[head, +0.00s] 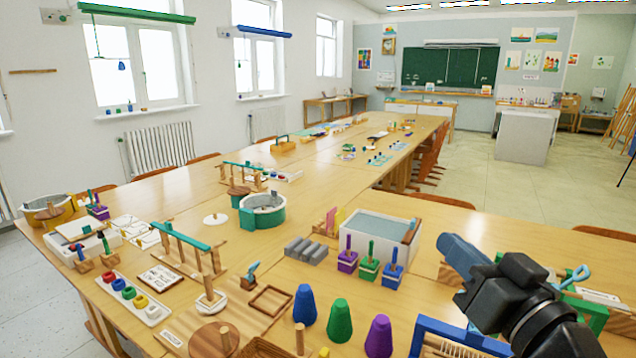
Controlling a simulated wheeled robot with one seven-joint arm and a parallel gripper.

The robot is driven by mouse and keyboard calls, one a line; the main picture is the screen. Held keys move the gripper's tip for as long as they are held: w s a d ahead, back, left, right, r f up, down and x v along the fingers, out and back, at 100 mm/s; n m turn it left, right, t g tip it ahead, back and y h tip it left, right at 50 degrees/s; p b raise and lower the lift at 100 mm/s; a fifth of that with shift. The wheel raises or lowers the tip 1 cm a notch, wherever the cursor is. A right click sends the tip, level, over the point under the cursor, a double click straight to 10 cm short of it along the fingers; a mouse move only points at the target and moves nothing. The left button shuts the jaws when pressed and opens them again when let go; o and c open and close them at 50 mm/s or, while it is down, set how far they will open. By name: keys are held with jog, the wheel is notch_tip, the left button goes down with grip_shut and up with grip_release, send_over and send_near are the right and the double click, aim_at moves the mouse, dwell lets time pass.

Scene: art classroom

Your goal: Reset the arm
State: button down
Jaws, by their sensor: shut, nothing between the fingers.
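My gripper (456,252) is at the lower right, at the end of my dark arm. Its blue-grey end points up and to the left, above the right part of the near table. It looks shut, and nothing shows held in it. My arm comes in from the bottom right corner and hides part of the table and of a green object behind it.
The long wooden table (150,205) holds many toys. Blue (304,306), green (339,322) and purple (378,337) cones stand left of my arm. A blue frame (430,328) and grey-topped box (377,228) are nearby. Clear floor (500,185) lies behind.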

jog(key=s+a+f+m+g+h, duration=0.1)
jog(key=s+a+f+m+h, duration=0.15)
jog(key=s+f, duration=0.55)
jog(key=s+a+f+m+h, duration=0.1)
jog(key=s+f+m+h, duration=0.3)
jog(key=s+f, duration=0.5)
jog(key=s+d+n+g, duration=0.1)
jog(key=s+d+n, duration=0.2)
jog(key=s, duration=0.8)
jog(key=s+d+n+g+y, duration=0.1)
jog(key=s+d+n, duration=0.2)
jog(key=s, duration=0.8)
jog(key=shift+s+d+f+g, duration=0.3)
jog(key=shift+s, duration=0.1)
jog(key=c, duration=1.9)
grip_release()
